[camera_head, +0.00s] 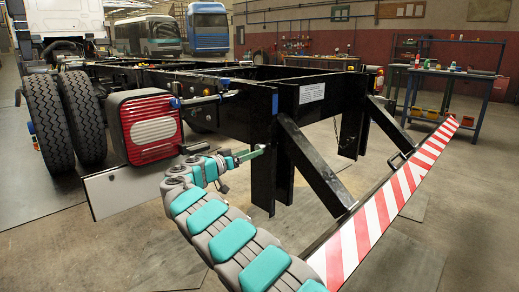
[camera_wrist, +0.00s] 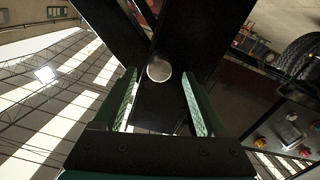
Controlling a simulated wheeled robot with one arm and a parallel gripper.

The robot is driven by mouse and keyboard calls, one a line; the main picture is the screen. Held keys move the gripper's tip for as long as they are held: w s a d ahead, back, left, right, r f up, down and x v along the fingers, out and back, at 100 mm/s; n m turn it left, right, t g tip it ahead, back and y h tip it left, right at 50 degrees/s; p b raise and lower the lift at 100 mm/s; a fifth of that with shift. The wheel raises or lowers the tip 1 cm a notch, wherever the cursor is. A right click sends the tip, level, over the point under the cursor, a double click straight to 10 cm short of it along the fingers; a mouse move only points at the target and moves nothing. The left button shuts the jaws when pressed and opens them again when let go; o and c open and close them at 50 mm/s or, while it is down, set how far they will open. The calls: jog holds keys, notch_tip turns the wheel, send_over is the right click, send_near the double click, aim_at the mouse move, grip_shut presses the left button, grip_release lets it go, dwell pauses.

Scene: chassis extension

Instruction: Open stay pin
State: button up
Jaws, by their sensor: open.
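The stay pin shows in the wrist view as a round, pale metal head (camera_wrist: 159,68) against a black steel beam. My gripper (camera_wrist: 158,80) has its two green fingers apart, one on each side of the pin head in the picture. Dark gaps show between the head and both fingers; I cannot tell how far the fingertips reach along it. In the head view my gripper (camera_head: 250,154) is at the rear of the black chassis frame (camera_head: 258,107), beside its vertical post. The pin is too small to make out clearly there.
A red tail lamp (camera_head: 150,127) and a white plate (camera_head: 115,190) are left of my arm. Black diagonal stays (camera_head: 315,168) run to a red-and-white striped bar (camera_head: 375,215) at the right. Workbenches (camera_head: 455,85) stand behind, with open floor between.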

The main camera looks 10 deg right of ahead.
aim_at(270, 145)
jog(key=x, duration=0.5)
jog(key=shift+w+d+f+p, duration=0.1)
jog(key=shift+w+d+p, duration=0.1)
jog(key=shift+d+p, duration=0.15)
jog(key=shift+a, duration=0.1)
grip_shut()
dwell(1.1)
